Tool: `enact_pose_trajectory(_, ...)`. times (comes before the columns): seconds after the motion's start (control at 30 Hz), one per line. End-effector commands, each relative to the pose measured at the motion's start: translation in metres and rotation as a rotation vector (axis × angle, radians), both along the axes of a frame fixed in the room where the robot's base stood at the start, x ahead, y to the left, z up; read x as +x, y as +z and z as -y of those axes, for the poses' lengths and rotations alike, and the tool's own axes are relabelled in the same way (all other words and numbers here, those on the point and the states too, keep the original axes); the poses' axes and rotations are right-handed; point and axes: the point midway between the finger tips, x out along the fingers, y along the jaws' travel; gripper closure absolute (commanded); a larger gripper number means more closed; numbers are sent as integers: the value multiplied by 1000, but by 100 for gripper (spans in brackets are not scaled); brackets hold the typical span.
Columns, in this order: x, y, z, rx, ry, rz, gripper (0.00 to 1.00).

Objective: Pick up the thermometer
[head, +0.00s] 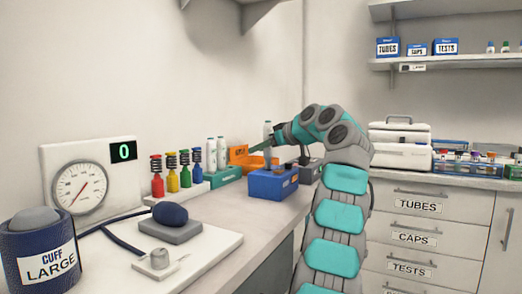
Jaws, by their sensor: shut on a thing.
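My gripper (266,148) is over the blue box (272,184) on the counter, at the middle of the head view. Its jaws are shut on a slim grey thing (267,159), which I take to be the thermometer. It is small and partly hidden by the jaws, and its lower end is close above the box or still inside it; I cannot tell which. My arm comes up from the lower right and bends left to the box.
An orange box (238,155), white bottles (211,155) and a rack of coloured bulbs (176,172) stand behind. A gauge (79,188), blue cuff tub (40,252) and white board (205,243) are at left. The counter's front edge is near.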

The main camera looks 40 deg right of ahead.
Motion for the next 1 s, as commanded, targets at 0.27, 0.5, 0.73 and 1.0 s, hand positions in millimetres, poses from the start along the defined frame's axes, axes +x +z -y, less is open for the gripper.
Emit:
enact_pose_trajectory(0.27, -53, 9, 14, 1, -1, 2, 100)
enact_pose_trajectory(0.5, -102, 15, 27, 1, -1, 2, 100)
enact_pose_trajectory(0.73, -139, 19, 37, 0, -2, 1, 100)
enact_pose_trajectory(1.0, -155, 19, 40, -1, 0, 1, 100)
